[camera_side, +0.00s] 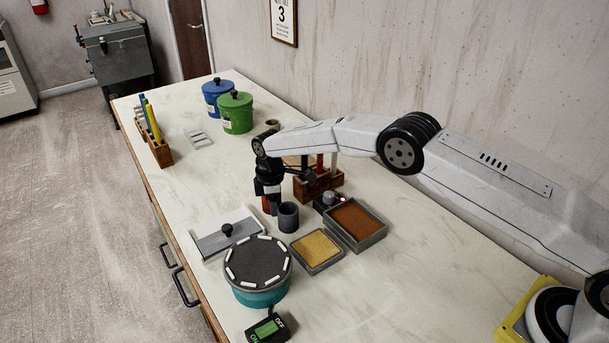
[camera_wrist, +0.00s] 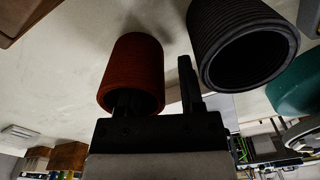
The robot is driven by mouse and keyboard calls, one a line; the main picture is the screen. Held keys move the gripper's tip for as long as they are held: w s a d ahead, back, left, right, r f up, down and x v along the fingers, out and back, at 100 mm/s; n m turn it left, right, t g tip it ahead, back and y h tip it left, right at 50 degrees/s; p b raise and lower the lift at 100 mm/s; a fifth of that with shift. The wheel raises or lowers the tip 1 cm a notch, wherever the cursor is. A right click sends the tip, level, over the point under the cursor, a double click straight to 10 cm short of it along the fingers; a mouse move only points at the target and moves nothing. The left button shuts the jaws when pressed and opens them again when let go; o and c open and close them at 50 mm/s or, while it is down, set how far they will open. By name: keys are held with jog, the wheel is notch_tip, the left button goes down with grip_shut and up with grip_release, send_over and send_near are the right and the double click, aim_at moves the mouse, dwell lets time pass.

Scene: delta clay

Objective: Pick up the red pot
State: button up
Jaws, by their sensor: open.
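The red pot (camera_wrist: 133,62) is a small ribbed reddish-brown cylinder in the wrist view. In the side view, a little of the red pot (camera_side: 266,208) shows, mostly hidden behind my gripper (camera_side: 271,203). My gripper (camera_wrist: 158,88) is open in the wrist view. Its left finger overlaps the pot's dark mouth; I cannot tell whether it is inside or in front. Its right finger is just right of the pot, in the gap beside a dark grey pot (camera_wrist: 232,32). The dark grey pot (camera_side: 288,218) stands close to the right in the side view.
A teal turntable (camera_side: 258,290), a yellow tray (camera_side: 317,250) and a brown tray (camera_side: 355,222) lie nearer the camera. A wooden tool rack (camera_side: 318,186) stands behind my gripper. Green (camera_side: 236,114) and blue (camera_side: 217,98) lidded pots stand at the far end.

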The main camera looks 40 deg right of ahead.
grip_shut()
jog(key=shift+r, duration=0.2)
jog(key=shift+r, duration=1.5)
jog(key=shift+s+d+r, duration=0.1)
jog(key=shift+s+r, duration=0.5)
jog(key=shift+r, duration=0.1)
jog(key=s+d+r, duration=0.2)
jog(key=s+r, duration=0.6)
jog(key=s, duration=0.4)
jog(key=shift+s+d+r, duration=0.15)
jog(key=shift+s+d, duration=0.1)
